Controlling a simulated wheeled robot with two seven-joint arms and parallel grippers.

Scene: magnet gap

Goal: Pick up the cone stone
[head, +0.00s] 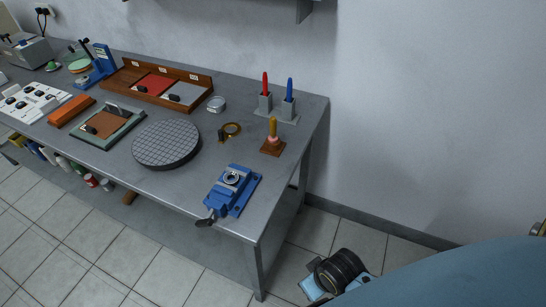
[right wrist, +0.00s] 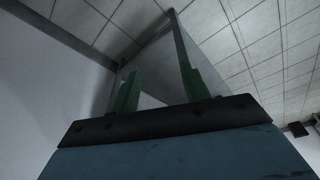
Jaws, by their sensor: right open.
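What looks like the cone stone (head: 271,138) is a small pink cone with a yellow-orange upper part. It stands upright on a square brown wooden base (head: 272,148) near the right end of the grey bench in the head view. In the right wrist view my right gripper (right wrist: 160,90) shows two green fingers, spread apart with nothing between them. It is away from the stone, which is not visible in that view. In the head view, part of my right arm shows at the lower right, below and right of the bench. My left gripper is not in view.
A blue vise (head: 233,190) sits at the bench's front right corner. A red pen and a blue pen (head: 289,90) stand in grey holders (head: 277,112) behind the stone. A wall is behind the bench.

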